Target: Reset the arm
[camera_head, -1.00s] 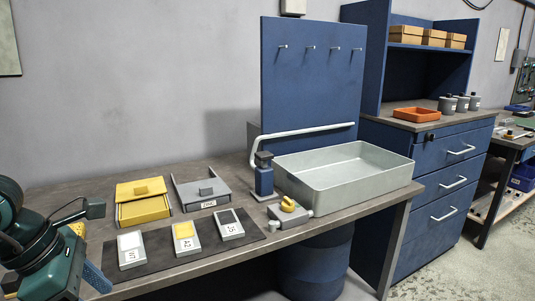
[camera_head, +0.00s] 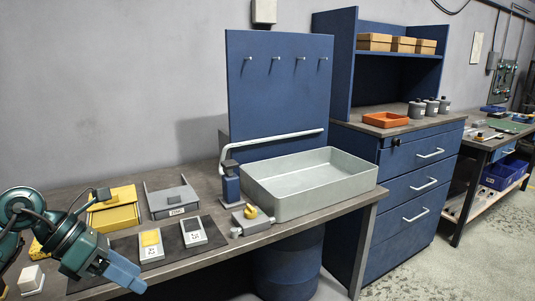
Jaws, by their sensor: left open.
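My left gripper (camera_head: 126,271) is at the lower left, with its blue fingers pointing down and right over the front of the bench. It is open, and I see nothing held in it. The green arm link behind it comes in from the left edge. The gripper covers part of the dark mat (camera_head: 190,262) and the place of the leftmost labelled block. Two other labelled blocks, one with a yellow top (camera_head: 151,245) and one with a dark top (camera_head: 193,232), lie on the mat to its right. My right gripper is out of view.
A yellow box (camera_head: 115,215) and a grey tray (camera_head: 158,205) stand behind the mat. A white block (camera_head: 31,280) is at the far left. A pump bottle (camera_head: 230,186), a yellow-knobbed device (camera_head: 245,221) and a large basin (camera_head: 345,193) stand to the right.

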